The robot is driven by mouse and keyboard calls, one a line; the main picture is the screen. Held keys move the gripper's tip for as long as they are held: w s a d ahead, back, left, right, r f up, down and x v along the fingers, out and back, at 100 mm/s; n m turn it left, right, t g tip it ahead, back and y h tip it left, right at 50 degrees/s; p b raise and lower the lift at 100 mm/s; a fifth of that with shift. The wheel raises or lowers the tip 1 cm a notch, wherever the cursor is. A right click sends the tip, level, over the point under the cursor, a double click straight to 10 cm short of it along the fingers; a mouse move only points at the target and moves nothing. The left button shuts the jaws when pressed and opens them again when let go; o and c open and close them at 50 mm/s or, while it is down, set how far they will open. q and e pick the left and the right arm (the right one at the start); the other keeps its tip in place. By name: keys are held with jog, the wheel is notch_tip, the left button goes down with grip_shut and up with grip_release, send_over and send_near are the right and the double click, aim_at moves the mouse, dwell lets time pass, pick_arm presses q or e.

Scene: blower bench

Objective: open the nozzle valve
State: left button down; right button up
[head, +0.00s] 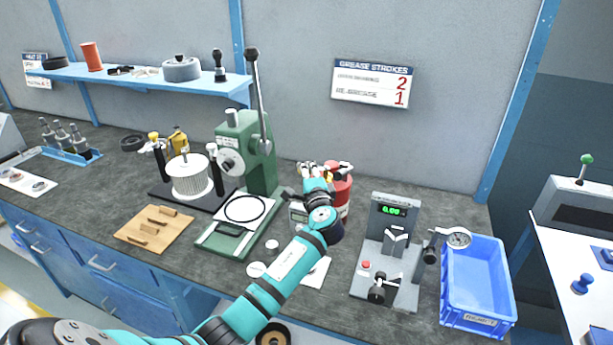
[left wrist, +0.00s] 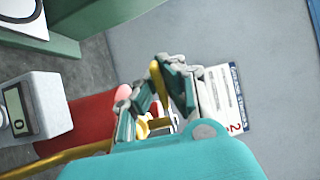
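A red canister (head: 342,190) stands on the bench behind my left gripper (head: 324,174). It also shows in the left wrist view (left wrist: 85,125), with a brass-coloured tube (left wrist: 50,160) in front of it. My left gripper's fingers (left wrist: 155,88) are at the canister's top end. A slim yellow piece (left wrist: 157,80), perhaps the valve's lever, shows between or just beside the fingertips. The hand and fingers hide most of the nozzle and valve. I cannot tell whether the fingers press on the yellow piece. My right gripper is in neither view.
A green arbor press (head: 246,150) stands left of my gripper. A grey device with a green display (head: 390,225) and a blue bin (head: 475,290) stand to the right. A small grey meter (left wrist: 30,105) is beside the canister. A sign (head: 371,83) hangs on the wall behind.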

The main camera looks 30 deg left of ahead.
pick_arm(q)
jog(key=shift+s+d+f+n+g+y+b, duration=0.1)
jog(key=shift+s+d+n+g+y+b, duration=0.05)
jog(key=shift+n+g+y+b, duration=0.3)
jog(key=shift+s+d+f+n+g+y+b, duration=0.1)
jog(key=shift+s+d+n+g+y+b, duration=0.05)
jog(key=shift+n+g+y+b, duration=0.35)
jog(key=c, duration=1.4)
grip_release()
jog(key=shift+r, duration=0.15)
jog(key=shift+c, duration=0.2)
jog(key=v, duration=1.2)
jog(key=shift+r, duration=0.1)
